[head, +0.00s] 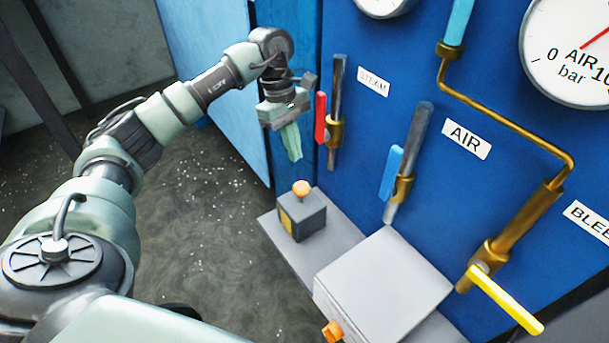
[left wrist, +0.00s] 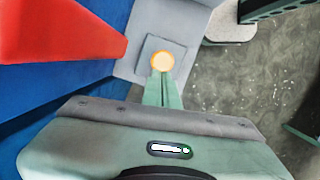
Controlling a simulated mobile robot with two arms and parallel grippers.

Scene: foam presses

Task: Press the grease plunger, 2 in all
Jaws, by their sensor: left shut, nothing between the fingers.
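The grease plunger, an orange round knob (head: 301,188), stands on top of a small dark grey box (head: 303,218) with a yellow label on its side. It also shows in the left wrist view as a bright orange disc (left wrist: 162,61) just beyond my fingertips. My left gripper (head: 292,150) is shut and empty, pointing down above the knob with a visible gap in the head view. In the left wrist view its closed green fingers (left wrist: 163,90) point toward the knob. My right gripper is in neither view.
A red lever (head: 320,118) on the blue panel (head: 400,60) is close to my left gripper. A blue lever (head: 391,172) and a yellow lever (head: 505,303) are farther right. A larger grey box (head: 385,280) with an orange knob (head: 332,331) stands nearer. Open floor lies left.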

